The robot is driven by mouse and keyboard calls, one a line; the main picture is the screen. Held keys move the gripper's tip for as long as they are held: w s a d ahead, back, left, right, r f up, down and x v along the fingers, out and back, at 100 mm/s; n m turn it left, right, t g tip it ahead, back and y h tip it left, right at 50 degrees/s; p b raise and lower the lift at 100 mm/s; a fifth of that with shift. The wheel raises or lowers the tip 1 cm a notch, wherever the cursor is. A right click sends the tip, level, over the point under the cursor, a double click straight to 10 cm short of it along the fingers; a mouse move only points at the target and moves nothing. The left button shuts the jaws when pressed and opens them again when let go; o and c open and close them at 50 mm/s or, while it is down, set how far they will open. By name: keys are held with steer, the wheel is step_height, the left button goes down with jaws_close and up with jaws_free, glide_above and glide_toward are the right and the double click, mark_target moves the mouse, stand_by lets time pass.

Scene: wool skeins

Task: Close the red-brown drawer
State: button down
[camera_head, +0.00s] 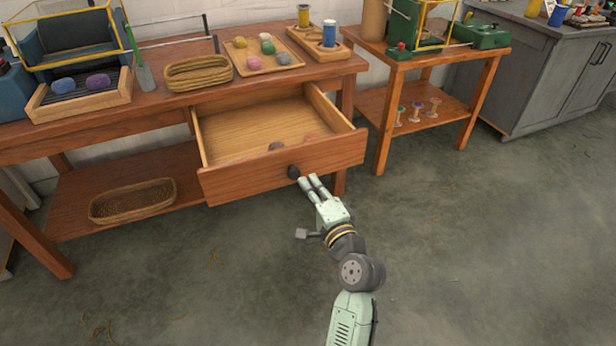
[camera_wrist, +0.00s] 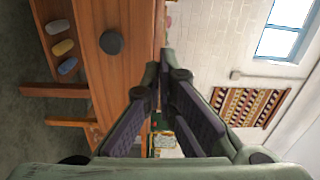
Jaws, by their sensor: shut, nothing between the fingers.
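The red-brown drawer (camera_head: 285,164) in the wooden table stands pulled out, its light wooden inside showing. Two small objects, one dark and one reddish, lie in it near the front. A round dark knob (camera_head: 293,172) sits on the drawer front; the knob also shows in the wrist view (camera_wrist: 111,42). My gripper (camera_head: 308,180) is shut and empty. Its fingertips are just right of the knob, close to the drawer front; I cannot tell whether they touch it. The gripper's fingers meet at the tips in the wrist view (camera_wrist: 166,75).
A side table (camera_head: 425,112) with a green machine stands to the right. The floor (camera_head: 470,240) in front is clear.

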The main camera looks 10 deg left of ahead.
mark_target(293, 153)
steer(key=shift+m+h, duration=0.3)
steer(key=shift+m, duration=0.1)
steer(key=p+x, duration=0.1)
steer(key=x, duration=0.2)
steer(key=f+p+x, duration=0.1)
steer(key=x, duration=0.3)
steer(key=d+f+p+x, duration=0.1)
steer(key=x, duration=0.3)
steer(key=shift+w+a, duration=0.1)
steer(key=shift+w, duration=0.2)
steer(key=shift+w+a, duration=0.3)
steer(key=shift+w, duration=0.15)
